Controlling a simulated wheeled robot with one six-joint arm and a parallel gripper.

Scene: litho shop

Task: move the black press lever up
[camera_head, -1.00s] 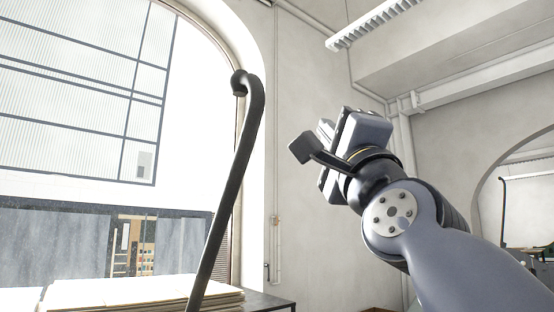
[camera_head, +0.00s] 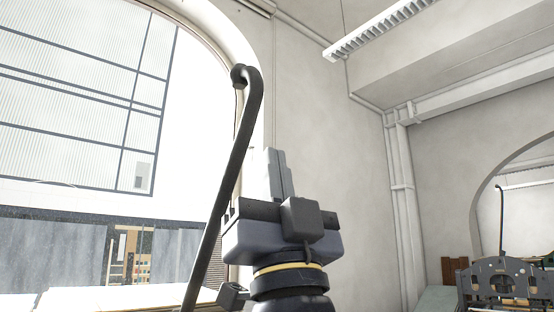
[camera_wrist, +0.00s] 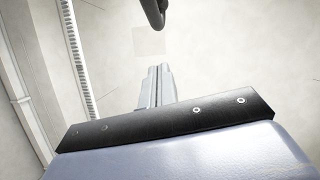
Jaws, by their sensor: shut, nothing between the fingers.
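The black press lever (camera_head: 230,180) is a long bent bar with a hooked top end, standing raised and leaning a little right in the head view. Its lower end runs out of the picture. My gripper (camera_head: 275,155) points upward just right of the lever, with its fingers together and empty. The fingertips sit below the lever's hooked top. In the wrist view the closed fingers (camera_wrist: 155,72) point at a pale wall, and the curved end of the lever (camera_wrist: 154,14) shows above them, apart from the tips.
A stack of paper or boards (camera_head: 110,298) lies at the lower left, before a large arched window (camera_head: 75,100). A grey metal machine (camera_head: 505,283) stands at the lower right. The space between the gripper and the right wall is clear.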

